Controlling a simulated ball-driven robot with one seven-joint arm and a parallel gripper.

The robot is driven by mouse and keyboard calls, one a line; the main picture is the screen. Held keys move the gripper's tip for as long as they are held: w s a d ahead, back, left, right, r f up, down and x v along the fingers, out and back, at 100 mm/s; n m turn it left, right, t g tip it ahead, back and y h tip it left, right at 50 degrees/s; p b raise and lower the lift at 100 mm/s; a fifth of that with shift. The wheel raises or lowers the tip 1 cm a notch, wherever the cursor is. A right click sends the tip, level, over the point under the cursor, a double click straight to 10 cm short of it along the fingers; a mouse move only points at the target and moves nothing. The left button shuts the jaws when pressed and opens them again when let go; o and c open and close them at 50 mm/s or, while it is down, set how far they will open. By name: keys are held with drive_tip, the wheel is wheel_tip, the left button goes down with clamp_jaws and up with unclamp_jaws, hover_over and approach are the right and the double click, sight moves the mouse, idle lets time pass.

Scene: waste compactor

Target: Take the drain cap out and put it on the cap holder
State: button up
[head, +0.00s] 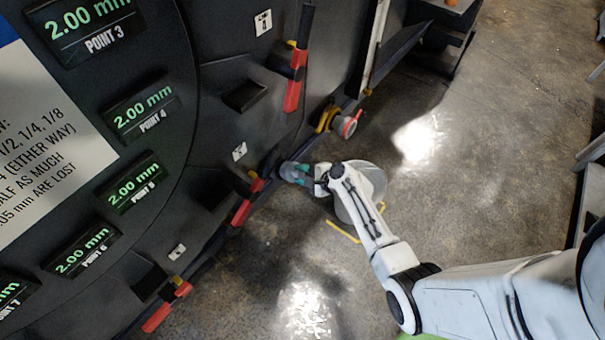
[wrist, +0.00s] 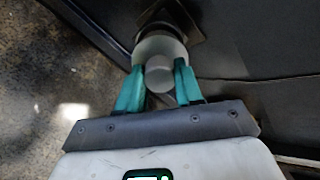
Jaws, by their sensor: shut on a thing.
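The drain cap (wrist: 160,48) is a pale grey round piece with a grey knob (wrist: 158,70) facing the wrist camera. My gripper (wrist: 158,88) has its teal fingers shut on the knob, one on each side. Behind the cap is a dark round fitting on a dark plate (wrist: 183,22) on the machine wall; I cannot tell whether the cap is seated in it or just in front of it. In the head view my gripper (head: 303,174) is at the machine's lower edge, with the cap (head: 288,171) at its tips. I cannot clearly identify the cap holder.
Red-handled levers (head: 294,92) line the panel. Open floor is at right.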

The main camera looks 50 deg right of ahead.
sight(293, 170)
drive_tip(key=shift+b+x, duration=1.55)
drive_tip(key=shift+x, duration=0.75)
idle(0.7)
idle(0.3)
drive_tip(key=o, duration=1.4)
drive_tip(key=shift+p+v, duration=0.85)
drive_tip(key=shift+v, duration=0.3)
drive_tip(key=shift+p+v, duration=1.5)
drive_tip(key=shift+v, duration=0.9)
